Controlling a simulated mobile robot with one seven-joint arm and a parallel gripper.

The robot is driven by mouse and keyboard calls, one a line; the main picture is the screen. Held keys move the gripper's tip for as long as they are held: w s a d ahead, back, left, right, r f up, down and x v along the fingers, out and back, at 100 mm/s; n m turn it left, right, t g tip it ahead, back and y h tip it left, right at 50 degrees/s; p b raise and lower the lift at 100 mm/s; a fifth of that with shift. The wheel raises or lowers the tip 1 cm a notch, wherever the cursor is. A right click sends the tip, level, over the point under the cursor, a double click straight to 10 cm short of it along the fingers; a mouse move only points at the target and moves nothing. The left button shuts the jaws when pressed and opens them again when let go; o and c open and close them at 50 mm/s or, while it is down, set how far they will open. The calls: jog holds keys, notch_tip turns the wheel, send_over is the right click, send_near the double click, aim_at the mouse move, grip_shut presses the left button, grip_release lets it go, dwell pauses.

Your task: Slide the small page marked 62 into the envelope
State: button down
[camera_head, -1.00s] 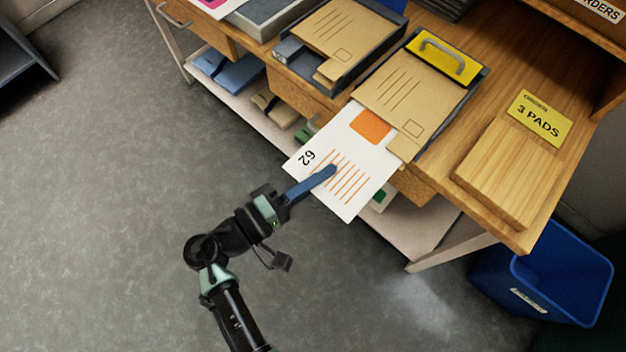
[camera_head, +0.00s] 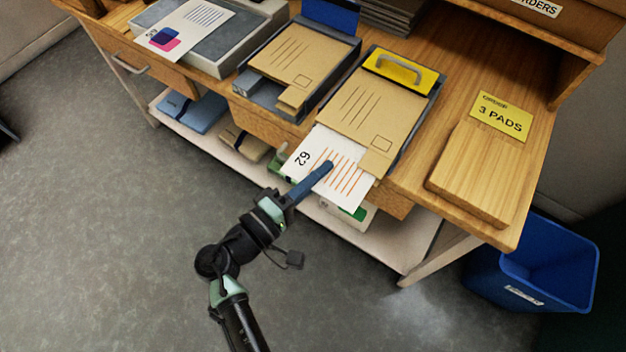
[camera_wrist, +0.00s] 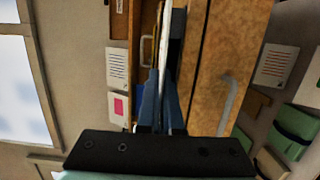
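The white page marked 62 (camera_head: 318,150) has orange lines and sticks out from the mouth of the brown envelope (camera_head: 352,108). The envelope lies in a dark tray under a yellow plate with a grey handle (camera_head: 408,68). My gripper (camera_head: 327,166) is shut on the page, with one blue finger showing on top. In the wrist view the page (camera_wrist: 164,50) is edge-on between the blue fingers (camera_wrist: 161,100).
A second brown envelope (camera_head: 300,58) lies in a tray to the left, beside a grey box (camera_head: 205,55) with a printed page (camera_head: 165,42). A wooden block (camera_head: 470,175) stands right. A lower shelf (camera_head: 345,228) holds several items. A blue bin (camera_head: 545,265) stands on the floor.

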aim_at(344, 142)
jog(key=shift+w+a+b+x, duration=0.2)
jog(key=shift+b+x, duration=0.3)
jog(key=shift+x, duration=0.8)
jog(key=shift+w+a+b+x, duration=0.15)
jog(key=shift+b+x, duration=0.35)
jog(key=shift+x, duration=0.85)
jog(key=shift+w+a+b+x, duration=0.2)
jog(key=shift+b+x, duration=0.3)
jog(key=shift+x, duration=0.8)
jog(key=c, duration=1)
grip_release()
